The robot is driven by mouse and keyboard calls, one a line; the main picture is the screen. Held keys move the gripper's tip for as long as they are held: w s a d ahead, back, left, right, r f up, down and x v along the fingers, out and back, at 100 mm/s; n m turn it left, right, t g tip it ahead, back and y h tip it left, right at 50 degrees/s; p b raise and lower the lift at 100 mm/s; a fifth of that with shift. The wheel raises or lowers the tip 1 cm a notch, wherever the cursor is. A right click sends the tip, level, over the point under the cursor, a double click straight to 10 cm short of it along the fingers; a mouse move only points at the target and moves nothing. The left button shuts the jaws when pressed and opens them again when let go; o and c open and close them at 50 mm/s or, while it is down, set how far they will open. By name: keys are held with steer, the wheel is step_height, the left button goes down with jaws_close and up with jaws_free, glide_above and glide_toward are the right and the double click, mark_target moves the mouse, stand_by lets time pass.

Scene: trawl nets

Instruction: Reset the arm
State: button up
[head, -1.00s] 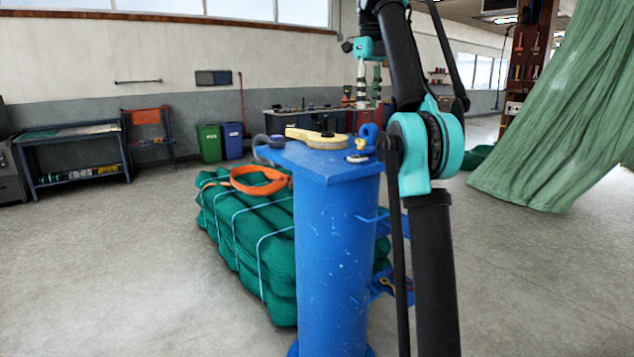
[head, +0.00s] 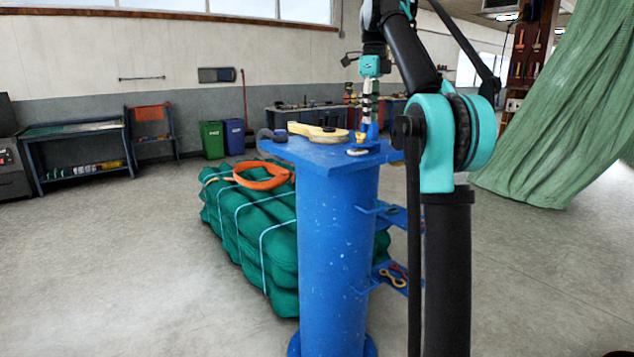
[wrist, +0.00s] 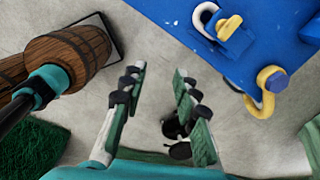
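My gripper (head: 368,112) points down at the back right of the blue stand's top (head: 325,160) in the head view. In the wrist view my gripper (wrist: 158,85) is open, its two green-padded fingers apart with nothing held between them. There the fingers are over bare floor, beside the edge of the blue top (wrist: 190,12). A blue-and-yellow shackle (wrist: 228,27) lies on that top, and a yellow hook-like piece with a blue block (wrist: 265,95) is at its edge, right of my fingers. My arm stands bent at the right of the head view.
A yellow-cream tool (head: 318,131) and a grey shackle (head: 270,136) lie on the stand. Green net bales (head: 250,235) with an orange strap (head: 263,177) lie behind it. Wooden barrels (wrist: 65,55) are left of my fingers. A green net (head: 560,110) hangs right. Floor at left is clear.

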steer(key=s+d+f+n+t, duration=0.1)
steer(key=s+f+n, duration=0.25)
steer(key=f, duration=0.55)
steer(key=s+d+f+n, duration=0.1)
steer(key=s+f+n, duration=0.1)
steer(key=f+n, duration=0.45)
steer(key=s+d+f+n+t, duration=0.1)
steer(key=s+f+n, duration=0.2)
steer(key=f, duration=0.8)
steer(key=s+f+n+t, duration=0.1)
steer(key=s+f+n, duration=1)
steer(key=s+f, duration=1.2)
steer(key=shift+s+d+f+t, duration=0.25)
steer(key=shift+s+d+t, duration=0.05)
steer(key=shift+s+d, duration=0.15)
